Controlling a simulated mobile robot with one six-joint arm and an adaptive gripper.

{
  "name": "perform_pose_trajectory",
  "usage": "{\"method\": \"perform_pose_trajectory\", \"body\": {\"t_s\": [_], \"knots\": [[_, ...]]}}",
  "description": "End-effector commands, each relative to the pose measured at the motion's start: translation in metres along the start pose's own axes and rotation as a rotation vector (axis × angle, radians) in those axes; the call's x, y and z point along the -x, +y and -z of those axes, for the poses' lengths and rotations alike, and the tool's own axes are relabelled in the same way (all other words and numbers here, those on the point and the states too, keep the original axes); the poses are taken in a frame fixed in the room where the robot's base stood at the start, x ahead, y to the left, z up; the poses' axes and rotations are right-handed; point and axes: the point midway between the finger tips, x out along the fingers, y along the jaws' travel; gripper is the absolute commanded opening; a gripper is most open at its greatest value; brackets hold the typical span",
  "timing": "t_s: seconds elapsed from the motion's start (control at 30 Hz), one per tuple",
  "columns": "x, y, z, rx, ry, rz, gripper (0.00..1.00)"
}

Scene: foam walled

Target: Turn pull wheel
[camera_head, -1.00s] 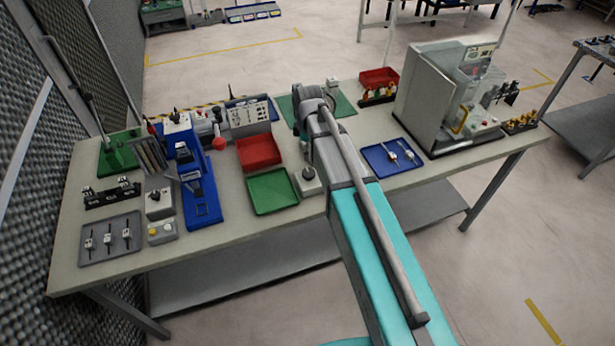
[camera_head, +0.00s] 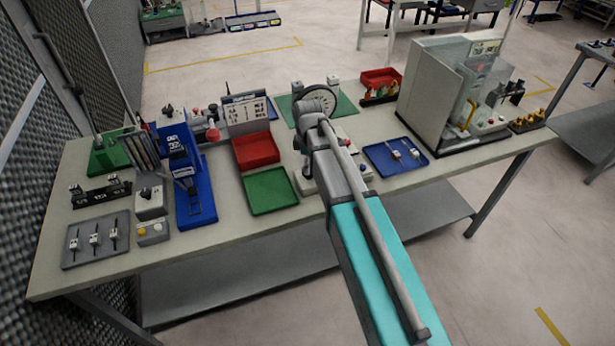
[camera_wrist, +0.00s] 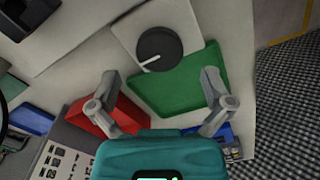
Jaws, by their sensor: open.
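A wheel with a dark rim and pale face (camera_head: 321,96) stands upright on a green base (camera_head: 345,105) at the back middle of the table, partly covered by my arm in the head view. A dark curved edge at the far left of the wrist view may be its rim; I cannot tell. My gripper (camera_wrist: 162,102) is open and empty, its two grey fingers wide apart above the green and red trays. My arm hides it in the head view. A round black knob with a white pointer (camera_wrist: 160,49) shows beyond the fingers.
A green tray (camera_head: 270,192) and red tray (camera_head: 256,150) lie left of my arm. A labelled panel (camera_head: 246,112) stands behind them. A blue tray (camera_head: 396,156) and large grey machine (camera_head: 432,95) stand right. A blue device (camera_head: 194,195) is on the left.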

Motion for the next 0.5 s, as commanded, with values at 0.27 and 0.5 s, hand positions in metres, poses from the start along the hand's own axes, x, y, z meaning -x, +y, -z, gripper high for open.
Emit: {"method": "perform_pose_trajectory", "body": {"t_s": [0.27,0.5], "knots": [[-0.026,0.0,0.0,0.0,0.0,0.0,1.0],[-0.039,0.0,0.0,0.0,0.0,0.0,1.0]]}}
